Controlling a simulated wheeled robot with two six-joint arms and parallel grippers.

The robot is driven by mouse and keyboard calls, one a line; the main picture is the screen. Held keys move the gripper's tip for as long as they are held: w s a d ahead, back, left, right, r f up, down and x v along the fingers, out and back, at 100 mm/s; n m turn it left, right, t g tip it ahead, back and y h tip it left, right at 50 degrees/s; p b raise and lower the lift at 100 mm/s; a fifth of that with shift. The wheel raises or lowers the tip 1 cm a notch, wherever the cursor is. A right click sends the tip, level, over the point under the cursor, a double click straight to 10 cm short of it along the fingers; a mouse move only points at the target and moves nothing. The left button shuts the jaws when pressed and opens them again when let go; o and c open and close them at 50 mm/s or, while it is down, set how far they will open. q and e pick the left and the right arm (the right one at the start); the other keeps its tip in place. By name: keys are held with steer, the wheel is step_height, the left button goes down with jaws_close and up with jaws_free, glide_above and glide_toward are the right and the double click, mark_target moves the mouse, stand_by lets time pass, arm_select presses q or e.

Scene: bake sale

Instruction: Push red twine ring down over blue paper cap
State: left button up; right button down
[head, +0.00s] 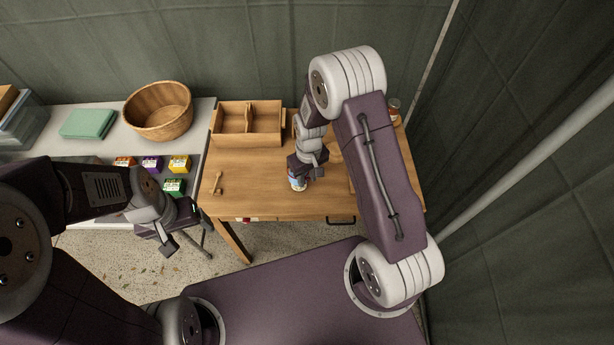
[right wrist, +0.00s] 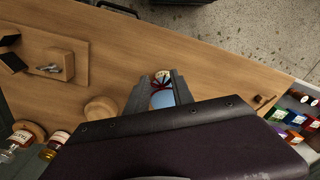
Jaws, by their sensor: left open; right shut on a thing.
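The blue paper cap (head: 297,184) is on the wooden table under my right gripper (head: 298,175). In the right wrist view the blue cap (right wrist: 162,99) shows between the two fingers. Red strands of the twine ring (right wrist: 160,84) show beside the blue, at the fingertips of my right gripper (right wrist: 160,86). That gripper is shut on the ring; its fingers hide part of the cap and ring, so how far the ring sits around the cap cannot be told. My left gripper (head: 182,232) is open and empty, left of the table's front edge.
A divided wooden tray (head: 248,140) stands at the table's back left. A small wooden tool (head: 217,182) lies at the left. Bottles (right wrist: 52,146) and a round wooden piece (right wrist: 100,107) are nearby. A side table holds a basket (head: 158,112); several coloured boxes (head: 179,164) sit near it.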

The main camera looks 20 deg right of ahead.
steer(key=shift+f+b, duration=1.05)
steer(key=shift+f, duration=0.35)
steer(key=c, duration=1)
jaws_free()
step_height(320, 180, up, 9)
steer(key=shift+s+d+r, duration=0.1)
